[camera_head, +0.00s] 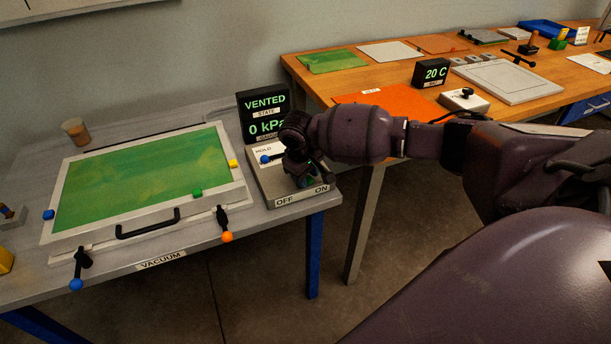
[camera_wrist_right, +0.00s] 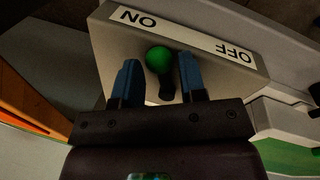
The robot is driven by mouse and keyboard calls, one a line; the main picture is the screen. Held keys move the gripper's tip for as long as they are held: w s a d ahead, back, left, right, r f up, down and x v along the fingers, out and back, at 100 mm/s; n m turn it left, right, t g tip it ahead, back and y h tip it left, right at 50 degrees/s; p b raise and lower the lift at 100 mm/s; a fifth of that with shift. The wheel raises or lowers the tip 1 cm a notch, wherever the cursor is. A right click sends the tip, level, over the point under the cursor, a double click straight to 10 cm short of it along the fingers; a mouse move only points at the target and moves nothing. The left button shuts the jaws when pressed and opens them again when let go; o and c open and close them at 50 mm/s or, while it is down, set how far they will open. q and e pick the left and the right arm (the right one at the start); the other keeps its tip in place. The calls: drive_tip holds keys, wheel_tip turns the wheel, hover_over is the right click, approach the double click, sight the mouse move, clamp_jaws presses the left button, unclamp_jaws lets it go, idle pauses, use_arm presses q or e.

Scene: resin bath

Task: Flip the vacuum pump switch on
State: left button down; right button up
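The pump switch box (camera_head: 268,187) sits at the right end of the grey bench, with an OFF and ON label (camera_head: 301,197) along its front edge. My right gripper (camera_head: 307,181) is over the box. In the right wrist view, its two blue fingers (camera_wrist_right: 158,80) are open on either side of the switch lever's green knob (camera_wrist_right: 158,60), with small gaps showing. The knob appears nearer the ON end of the label there; whether the lever is thrown cannot be told. The display (camera_head: 265,113) reads VENTED and 0 kPa. My left gripper is not in view.
A blue-knobbed lever (camera_head: 265,159) by a HOLD label is on the same box, close to my right gripper. A framed green panel (camera_head: 140,230) with a black handle and coloured clamps lies left. A wooden table (camera_head: 315,91) with sheets and a 20 C display (camera_head: 431,72) stands behind.

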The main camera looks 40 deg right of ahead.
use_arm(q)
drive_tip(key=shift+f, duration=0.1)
use_arm(e)
drive_tip(key=shift+c, duration=0.5)
drive_tip(key=c, duration=0.5)
drive_tip(key=shift+w+d+r+n+p, duration=0.1)
drive_tip(key=shift+d+r+n+p, duration=0.2)
drive_tip(key=shift+n+p, duration=0.4)
drive_tip(key=shift+d+f+n+p, duration=0.2)
drive_tip(key=shift+n+p, duration=0.1)
drive_tip(key=shift+p, duration=0.1)
drive_tip(key=shift+f, duration=0.1)
drive_tip(key=o, duration=0.6)
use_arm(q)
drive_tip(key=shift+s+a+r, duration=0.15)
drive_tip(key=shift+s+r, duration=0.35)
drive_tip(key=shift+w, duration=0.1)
